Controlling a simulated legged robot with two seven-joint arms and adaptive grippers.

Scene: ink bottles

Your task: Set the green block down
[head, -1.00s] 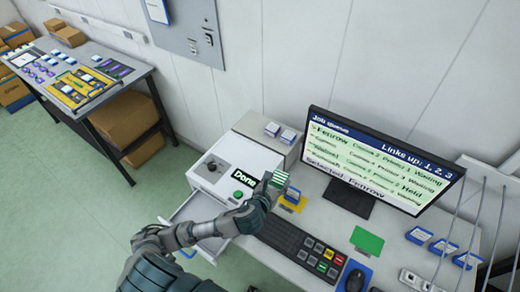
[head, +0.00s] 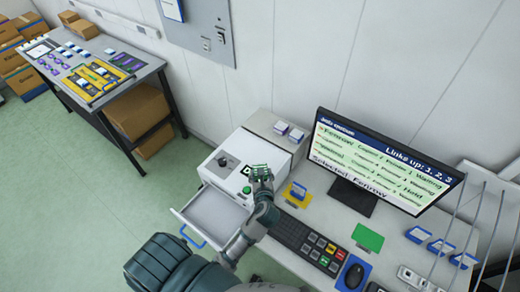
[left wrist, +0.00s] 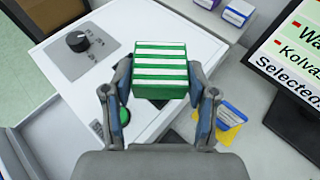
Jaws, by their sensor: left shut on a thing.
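The green block, with green and white stripes, is between the fingers of my left gripper (left wrist: 160,100) in the left wrist view. The block (left wrist: 160,68) is held above the white top of a box-shaped machine (left wrist: 215,48). In the head view the block is small and partly hidden by my left gripper (head: 260,176), which is over the machine's right part. Whether the block touches the surface below cannot be told. My right gripper is in neither current view.
The machine has a black knob (left wrist: 78,41), a green button (left wrist: 122,117) and an open drawer (head: 212,215). A yellow card (head: 294,195), a keyboard (head: 307,240), a green mat (head: 367,237) and a monitor (head: 375,170) are to the right. Ink boxes (head: 281,127) stand behind.

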